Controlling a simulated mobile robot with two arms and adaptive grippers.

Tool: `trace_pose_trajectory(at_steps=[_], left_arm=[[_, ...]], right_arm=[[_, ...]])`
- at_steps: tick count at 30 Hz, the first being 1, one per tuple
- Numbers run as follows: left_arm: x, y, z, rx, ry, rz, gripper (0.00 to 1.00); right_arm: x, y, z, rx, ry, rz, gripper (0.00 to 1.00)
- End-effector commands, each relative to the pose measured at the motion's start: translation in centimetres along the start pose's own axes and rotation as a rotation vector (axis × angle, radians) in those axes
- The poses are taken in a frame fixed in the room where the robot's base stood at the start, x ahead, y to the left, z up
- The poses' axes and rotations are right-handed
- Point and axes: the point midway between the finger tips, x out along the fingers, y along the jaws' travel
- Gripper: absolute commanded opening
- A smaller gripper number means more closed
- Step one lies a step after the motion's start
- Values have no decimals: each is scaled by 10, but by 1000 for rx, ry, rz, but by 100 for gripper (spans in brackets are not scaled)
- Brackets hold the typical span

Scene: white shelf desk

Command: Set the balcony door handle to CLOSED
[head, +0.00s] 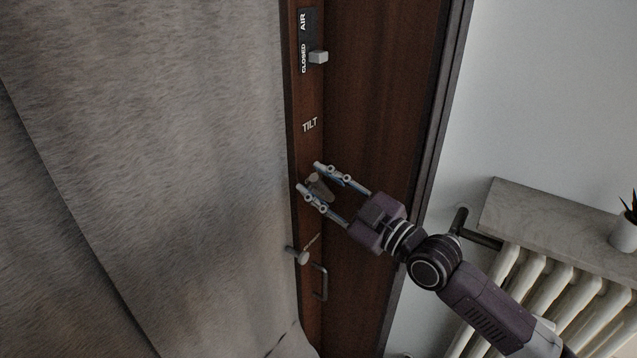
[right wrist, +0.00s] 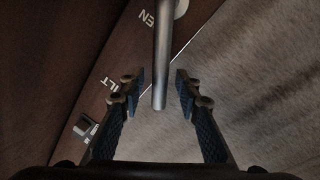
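The balcony door's dark brown frame (head: 365,90) carries the labels TILT (head: 310,125) and, higher up, AIR and CLOSED beside a small light block (head: 318,57). The grey metal handle bar (head: 322,189) lies between the fingers of my right gripper (head: 318,180). In the right wrist view the bar (right wrist: 161,65) comes down from the top, its end between the open fingertips (right wrist: 160,88), with a gap on both sides. Part of another label, ending in EN (right wrist: 147,18), shows beside it. My left gripper is not in view.
A round light fitting (head: 300,256) and a U-shaped pull (head: 320,282) sit lower on the door edge. A radiator (head: 545,290), a sill (head: 560,220) and a potted plant (head: 627,230) stand at the right.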

Motion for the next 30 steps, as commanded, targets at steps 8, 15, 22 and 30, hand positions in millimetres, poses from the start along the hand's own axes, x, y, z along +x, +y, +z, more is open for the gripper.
trace_pose_trajectory(at_steps=[8, 15, 22, 30], left_arm=[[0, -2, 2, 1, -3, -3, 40], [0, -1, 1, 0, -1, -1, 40], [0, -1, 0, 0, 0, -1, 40], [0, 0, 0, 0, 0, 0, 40]], right_arm=[[-2, 0, 0, 0, 0, 0, 31], [-32, 0, 2, -1, -4, -1, 31], [-75, -1, 1, -2, -4, -2, 31], [-111, 0, 2, -1, -4, 0, 31]])
